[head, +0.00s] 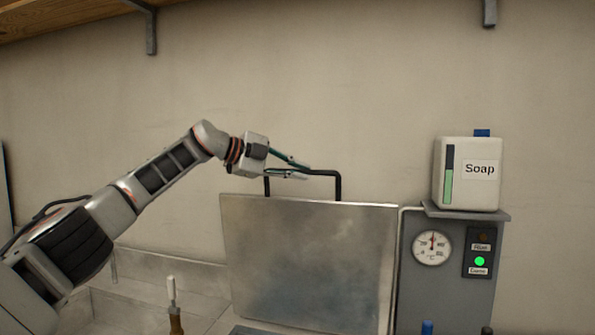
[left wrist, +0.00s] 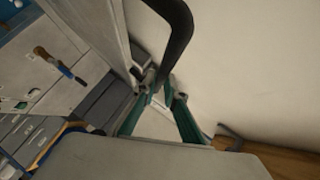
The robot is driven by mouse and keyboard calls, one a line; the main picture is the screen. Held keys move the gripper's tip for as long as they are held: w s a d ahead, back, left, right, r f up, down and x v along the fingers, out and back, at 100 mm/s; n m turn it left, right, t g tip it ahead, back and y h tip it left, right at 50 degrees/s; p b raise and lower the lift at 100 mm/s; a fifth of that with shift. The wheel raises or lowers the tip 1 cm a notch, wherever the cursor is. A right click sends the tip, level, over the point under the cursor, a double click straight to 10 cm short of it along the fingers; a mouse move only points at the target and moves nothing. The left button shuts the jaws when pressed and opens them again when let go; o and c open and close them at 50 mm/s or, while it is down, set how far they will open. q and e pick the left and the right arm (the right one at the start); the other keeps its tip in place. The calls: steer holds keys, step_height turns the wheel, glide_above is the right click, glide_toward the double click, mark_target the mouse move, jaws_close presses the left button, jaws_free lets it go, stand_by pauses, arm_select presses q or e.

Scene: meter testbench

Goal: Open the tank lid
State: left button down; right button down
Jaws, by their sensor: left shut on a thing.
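The tank lid (head: 310,255) is a grey metal panel that stands nearly upright in the middle of the head view. A black bar handle (head: 325,172) rises from its top edge. My left gripper (head: 300,169) comes in from the left and is shut on the handle, at its left part. In the left wrist view the handle (left wrist: 178,35) curves down to the green fingers of my left gripper (left wrist: 160,95), and the lid's edge runs beside it. The fingers and tilt hide the exact contact. My right gripper is not in view.
A grey cabinet (head: 450,280) with a round gauge (head: 432,248) and a lit green lamp stands right of the lid. A white soap container (head: 467,174) sits on top. A brush-like tool (head: 174,303) stands at lower left. A wall is behind; a shelf (head: 60,15) hangs above.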

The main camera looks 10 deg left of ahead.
arm_select(q)
steer(key=shift+r, duration=0.25)
steer(key=c, duration=2.4)
jaws_free()
steer(key=shift+o, duration=0.2)
steer(key=shift+s, duration=0.2)
steer(key=shift+w+f, duration=0.1)
steer(key=v, duration=1.2)
